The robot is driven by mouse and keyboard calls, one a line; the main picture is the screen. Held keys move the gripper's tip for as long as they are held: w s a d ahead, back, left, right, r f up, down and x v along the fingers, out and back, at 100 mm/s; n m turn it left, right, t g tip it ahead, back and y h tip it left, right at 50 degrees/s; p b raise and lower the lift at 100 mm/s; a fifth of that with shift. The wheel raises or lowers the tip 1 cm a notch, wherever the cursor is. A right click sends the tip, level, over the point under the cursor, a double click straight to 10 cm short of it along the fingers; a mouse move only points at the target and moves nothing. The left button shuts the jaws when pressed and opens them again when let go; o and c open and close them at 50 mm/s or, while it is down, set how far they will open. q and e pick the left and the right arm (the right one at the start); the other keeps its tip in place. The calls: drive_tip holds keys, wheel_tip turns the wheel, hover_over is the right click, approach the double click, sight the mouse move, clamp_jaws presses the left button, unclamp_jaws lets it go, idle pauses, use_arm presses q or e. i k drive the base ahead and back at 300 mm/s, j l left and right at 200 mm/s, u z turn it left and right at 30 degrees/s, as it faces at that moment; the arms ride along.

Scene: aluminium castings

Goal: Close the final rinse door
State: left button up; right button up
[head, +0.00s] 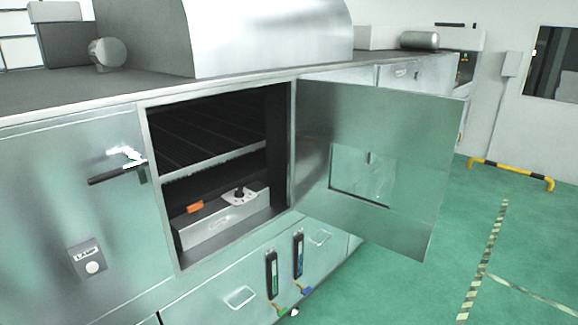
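A metal cabinet door (400,135) stands wide open in the head view. It is hinged at the right side of a dark cabinet opening (215,125) and swings out toward the right. Its inner face shows a rectangular panel or window. I cannot read a label that names it as the final rinse door. Inside the opening are a dark ribbed surface, a cross rail, and a low metal box (222,225) with an orange tag and a black knob. Neither of my grippers is in view.
Left of the opening is a closed panel with a black-and-silver handle (117,167) and a small labelled box (88,258). A lower panel (200,300) carries two black gauges. Green floor (520,225) lies clear to the right, with a yellow-black barrier (510,173) farther back.

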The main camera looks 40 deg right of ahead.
sight(421, 130)
drive_tip(key=l+u, duration=0.4)
drive_tip(key=l, duration=0.45)
drive_tip(key=k+l+u, duration=0.1)
drive_tip(key=l+u, duration=0.3)
drive_tip(key=l, duration=0.5)
